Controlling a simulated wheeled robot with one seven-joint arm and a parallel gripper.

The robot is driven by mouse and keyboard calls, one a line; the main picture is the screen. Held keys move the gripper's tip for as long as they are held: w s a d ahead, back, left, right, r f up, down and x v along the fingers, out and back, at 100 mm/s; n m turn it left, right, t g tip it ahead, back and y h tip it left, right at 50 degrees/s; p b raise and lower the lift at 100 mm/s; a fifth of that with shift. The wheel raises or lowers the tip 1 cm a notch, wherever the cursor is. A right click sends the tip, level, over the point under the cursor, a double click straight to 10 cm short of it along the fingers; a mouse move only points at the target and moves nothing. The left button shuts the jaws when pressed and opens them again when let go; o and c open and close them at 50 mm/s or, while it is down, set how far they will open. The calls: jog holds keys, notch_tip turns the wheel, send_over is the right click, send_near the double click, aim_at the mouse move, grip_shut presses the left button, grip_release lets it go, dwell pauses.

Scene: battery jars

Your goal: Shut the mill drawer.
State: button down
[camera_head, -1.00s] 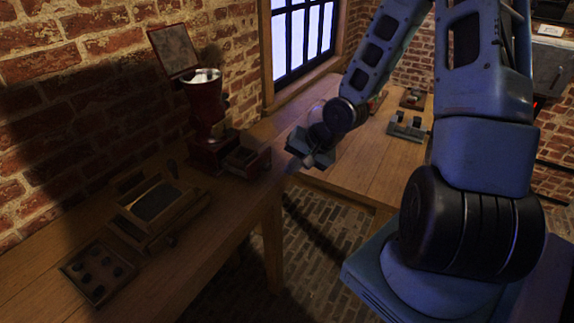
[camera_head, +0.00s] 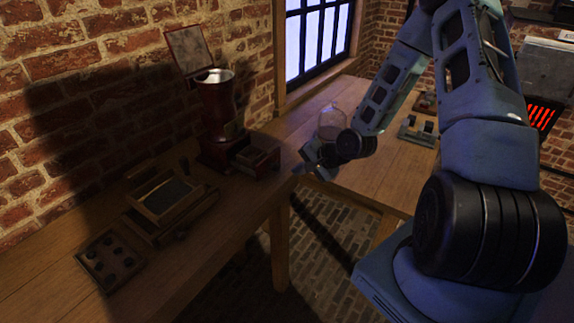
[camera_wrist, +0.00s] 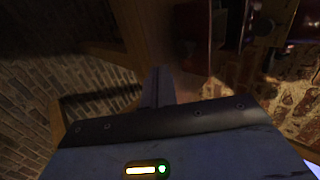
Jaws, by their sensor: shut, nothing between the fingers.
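The red mill (camera_head: 217,112) stands on the wooden bench against the brick wall, its lid raised above a metal hopper. Its drawer (camera_head: 262,160) sticks out of the base to the right, with the open top showing. My gripper (camera_head: 298,170) is just right of the drawer's front end, with a small gap seen between them. In the wrist view my gripper (camera_wrist: 158,84) has its fingers together and empty. Dark red parts, probably the mill, show at the top right of the wrist view, too dim to tell apart.
A wooden box with a dark panel (camera_head: 168,196) and a tray with round holes (camera_head: 108,261) lie on the bench at left. A glass dome (camera_head: 332,122) and a grey rack (camera_head: 416,132) stand on the table behind my arm. Brick floor lies open below.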

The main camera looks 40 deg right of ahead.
aim_at(278, 170)
jog(key=shift+w+a+f+p, duration=0.15)
jog(key=shift+w+a+p, duration=0.15)
jog(key=shift+w, duration=0.4)
jog(key=shift+w+a+f+p, duration=0.1)
jog(key=shift+w+a+p, duration=0.15)
jog(key=shift+w, duration=0.45)
jog(key=shift+w+a+f+p, duration=0.15)
jog(key=shift+w+a+p, duration=0.15)
jog(key=shift+w, duration=0.4)
jog(key=w+a+b, duration=0.1)
jog(key=w, duration=0.2)
jog(key=w+a, duration=0.1)
jog(key=w, duration=0.3)
jog(key=w+a+b, duration=0.1)
jog(key=w+a, duration=0.1)
jog(key=w, duration=0.2)
jog(key=shift+f+b, duration=0.1)
jog(key=shift+b, duration=0.25)
jog(key=shift+w+a+r, duration=0.1)
jog(key=shift+w+r, duration=0.1)
jog(key=shift+r, duration=0.05)
